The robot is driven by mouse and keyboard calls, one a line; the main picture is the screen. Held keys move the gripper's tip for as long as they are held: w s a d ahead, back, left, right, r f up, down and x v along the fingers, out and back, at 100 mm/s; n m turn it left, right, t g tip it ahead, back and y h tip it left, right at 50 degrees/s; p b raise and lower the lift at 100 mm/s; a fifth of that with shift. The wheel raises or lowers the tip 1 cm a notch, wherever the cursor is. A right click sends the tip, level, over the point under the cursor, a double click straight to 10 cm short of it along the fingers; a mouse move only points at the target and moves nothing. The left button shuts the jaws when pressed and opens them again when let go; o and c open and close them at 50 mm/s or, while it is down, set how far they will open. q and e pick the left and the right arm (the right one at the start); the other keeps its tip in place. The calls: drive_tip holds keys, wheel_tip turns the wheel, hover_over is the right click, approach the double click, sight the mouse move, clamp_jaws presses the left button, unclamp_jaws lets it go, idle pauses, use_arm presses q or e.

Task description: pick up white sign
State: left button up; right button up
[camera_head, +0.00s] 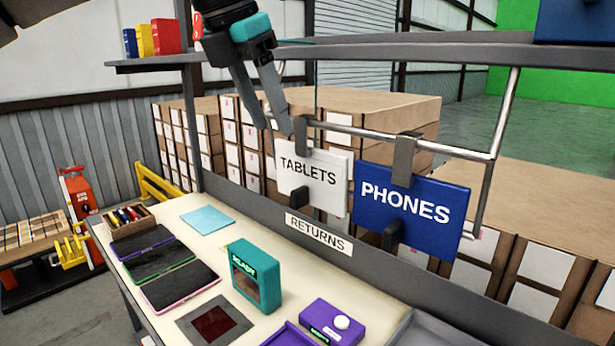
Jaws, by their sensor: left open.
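The white sign (326,174) reads TABLETS and hangs by a grey hook (301,137) from a metal rail. A dark knob (299,198) sticks out from its lower front. My left gripper (274,130) comes down from the top, open and empty. Its fingertips are just above and left of the white sign's upper left corner; I cannot tell whether they touch it. My right gripper is not in view.
A blue PHONES sign (440,222) hangs right of the white sign on the same rail (440,149). A RETURNS label (318,234) is below. The table holds tablets (180,287), a teal box (262,281) and a purple box (331,322). Cartons (400,108) stand behind.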

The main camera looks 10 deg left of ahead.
sight(297, 190)
use_arm(q)
drive_tip(key=x, duration=0.7)
drive_tip(key=shift+s+d+f, duration=0.1)
drive_tip(key=shift+d+f, duration=0.05)
drive_tip(key=shift+f, duration=0.2)
drive_tip(key=shift+d+f+p, duration=0.1)
drive_tip(key=shift+f+p, duration=0.2)
drive_tip(key=shift+f, duration=0.15)
drive_tip(key=p+x, duration=0.1)
drive_tip(key=x, duration=0.3)
drive_tip(key=shift+d+f, duration=0.15)
drive_tip(key=shift+f, duration=0.2)
drive_tip(key=shift+c, duration=1.2)
clamp_jaws()
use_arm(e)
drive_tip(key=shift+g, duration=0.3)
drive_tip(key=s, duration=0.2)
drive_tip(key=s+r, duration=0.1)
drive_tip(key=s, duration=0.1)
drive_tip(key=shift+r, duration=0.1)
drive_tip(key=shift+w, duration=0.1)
